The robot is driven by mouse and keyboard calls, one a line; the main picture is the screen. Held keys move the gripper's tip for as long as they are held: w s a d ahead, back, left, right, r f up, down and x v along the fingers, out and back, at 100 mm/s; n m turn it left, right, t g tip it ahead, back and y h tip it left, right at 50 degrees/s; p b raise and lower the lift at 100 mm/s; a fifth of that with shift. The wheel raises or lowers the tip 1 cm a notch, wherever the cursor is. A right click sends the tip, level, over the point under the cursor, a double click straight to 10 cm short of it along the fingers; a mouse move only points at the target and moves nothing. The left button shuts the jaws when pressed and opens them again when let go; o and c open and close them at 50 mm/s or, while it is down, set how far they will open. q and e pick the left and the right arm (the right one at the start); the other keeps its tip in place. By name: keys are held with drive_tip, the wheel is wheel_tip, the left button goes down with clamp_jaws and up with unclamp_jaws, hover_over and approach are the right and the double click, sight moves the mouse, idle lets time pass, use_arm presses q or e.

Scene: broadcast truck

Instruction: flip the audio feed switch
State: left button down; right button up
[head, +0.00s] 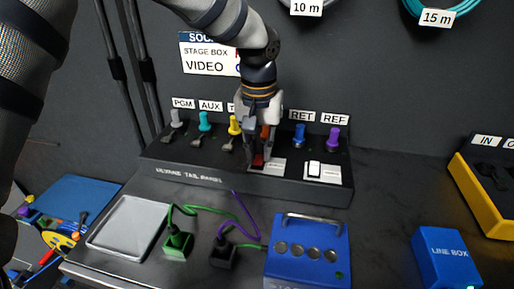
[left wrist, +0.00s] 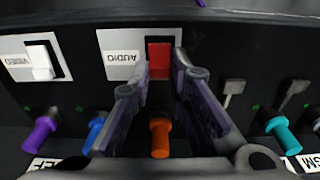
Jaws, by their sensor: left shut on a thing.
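The audio switch is a red rocker (head: 258,160) on a white plate at the front of the black panel. In the left wrist view the red rocker (left wrist: 159,58) sits beside an upside-down AUDIO label (left wrist: 122,57). My left gripper (head: 258,158) reaches down onto it from above. In the left wrist view the fingertips (left wrist: 162,74) are on either side of the red rocker, shut on it. The fingers partly cover the rocker, so I cannot tell which way it is tipped. My right gripper is in neither view.
A white rocker switch (head: 314,168) labelled VIDEO is to the right on the same panel. Coloured plugs, including a blue one (head: 299,136) and an orange one (left wrist: 160,138), stand close around the gripper. A blue box (head: 308,235) with a handle and a grey tray (head: 128,226) lie in front.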

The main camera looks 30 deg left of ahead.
use_arm(q)
drive_tip(key=shift+s+t+y, duration=0.15)
drive_tip(key=shift+t+y, duration=0.15)
drive_tip(key=shift+t, duration=0.4)
drive_tip(key=shift+s+d+t, duration=0.1)
drive_tip(key=shift+s+t, duration=0.1)
drive_tip(key=shift+t, duration=0.4)
drive_tip(key=c, duration=1.5)
unclamp_jaws()
drive_tip(key=shift+v, duration=6.05)
